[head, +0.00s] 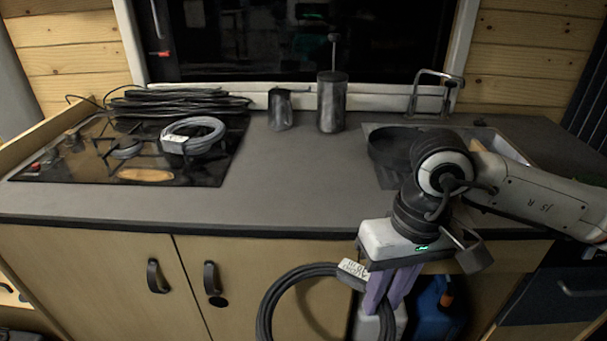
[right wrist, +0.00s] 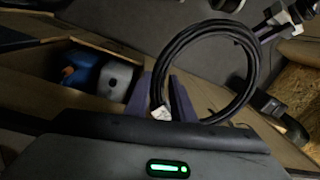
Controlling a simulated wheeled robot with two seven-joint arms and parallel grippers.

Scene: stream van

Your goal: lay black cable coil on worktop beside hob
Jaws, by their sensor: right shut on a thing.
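The black cable coil (head: 268,300) with a white label hangs from my right gripper (head: 385,290), in front of the cabinet and below the worktop's front edge. The gripper's purple fingers are shut on the coil near its label; the coil (right wrist: 178,62) also shows between the fingers in the right wrist view (right wrist: 160,95).
A heap of black cable (head: 180,103) lies behind the hob. A dark cup (head: 280,108) and a canister (head: 331,105) stand at the back. The sink (head: 385,165) is at the right. Blue and white containers (head: 427,305) stand below the worktop, behind my gripper.

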